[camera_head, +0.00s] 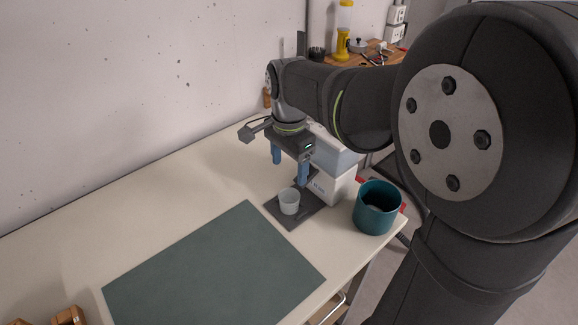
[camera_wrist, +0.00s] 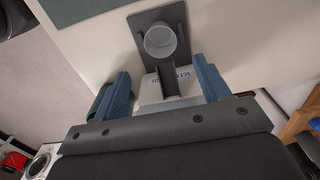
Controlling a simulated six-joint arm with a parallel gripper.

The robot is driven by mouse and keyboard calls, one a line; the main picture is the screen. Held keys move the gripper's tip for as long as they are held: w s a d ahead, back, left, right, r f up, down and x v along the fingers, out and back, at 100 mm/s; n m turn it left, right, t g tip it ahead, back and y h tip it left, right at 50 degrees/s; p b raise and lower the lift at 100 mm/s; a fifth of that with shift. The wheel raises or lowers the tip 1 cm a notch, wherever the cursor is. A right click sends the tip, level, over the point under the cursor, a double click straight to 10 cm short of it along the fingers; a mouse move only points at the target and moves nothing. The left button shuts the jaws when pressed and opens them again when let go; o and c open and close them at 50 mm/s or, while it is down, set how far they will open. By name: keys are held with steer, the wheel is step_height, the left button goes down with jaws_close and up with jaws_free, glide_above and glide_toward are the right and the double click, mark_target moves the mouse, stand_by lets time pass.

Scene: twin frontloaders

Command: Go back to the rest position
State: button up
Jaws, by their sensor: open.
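My gripper (camera_head: 290,173) is open, with its two blue fingers pointing down over the table. Nothing shows between the fingers. In the wrist view my gripper (camera_wrist: 163,85) also has its fingers wide apart. A small pale cup (camera_head: 289,203) stands upright on a dark plate (camera_head: 293,222), just in front of and below the fingers. In the wrist view the cup (camera_wrist: 160,41) is beyond the fingertips, apart from them, and looks empty. A white box-like device (camera_head: 333,187) with lettering stands behind the plate, partly hidden by my gripper.
A teal pot (camera_head: 376,213) stands right of the plate near the table edge. A grey-green mat (camera_head: 213,270) covers the table front. Wooden pieces (camera_head: 69,316) lie at lower left. A wall (camera_head: 130,90) runs behind. A wooden surface (camera_head: 377,58) holds a yellow object (camera_head: 343,32).

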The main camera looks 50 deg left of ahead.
mark_target(289, 190)
steer(key=shift+f, duration=0.15)
step_height(289, 190, down, 12)
steer(key=shift+r, duration=1.8)
